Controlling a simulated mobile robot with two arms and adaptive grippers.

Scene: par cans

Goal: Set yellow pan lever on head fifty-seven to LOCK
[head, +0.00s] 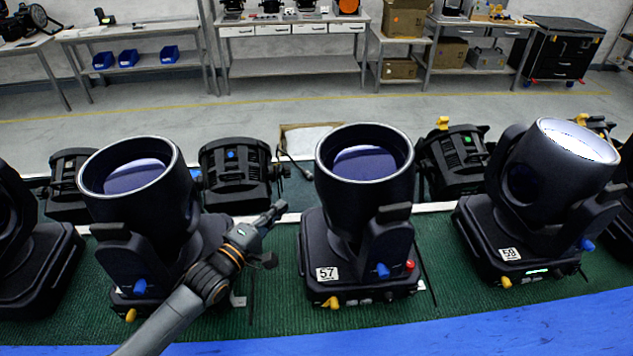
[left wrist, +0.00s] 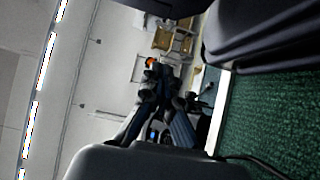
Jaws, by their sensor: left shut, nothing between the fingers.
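Head fifty-seven (head: 365,235) is the black moving head in the middle of the head view, with a white "57" label (head: 327,274) on its base. A yellow lever (head: 331,302) sits low on the base's front edge, below the label. A blue lever (head: 383,270) and a red knob (head: 410,265) are on its right side. Which position the yellow lever is in is too small to tell. My left gripper (head: 274,213) is shut and empty, left of this head and apart from the lever. Its fingers show in the left wrist view (left wrist: 158,95). My right gripper is out of view.
Another head (head: 140,215) stands at left, partly behind my left arm, with its own yellow lever (head: 131,315). Head 59 (head: 540,190) stands at right with another yellow lever (head: 506,282). Smaller black lamps (head: 237,175) line the back. Green mat (head: 275,300) is bare between the heads.

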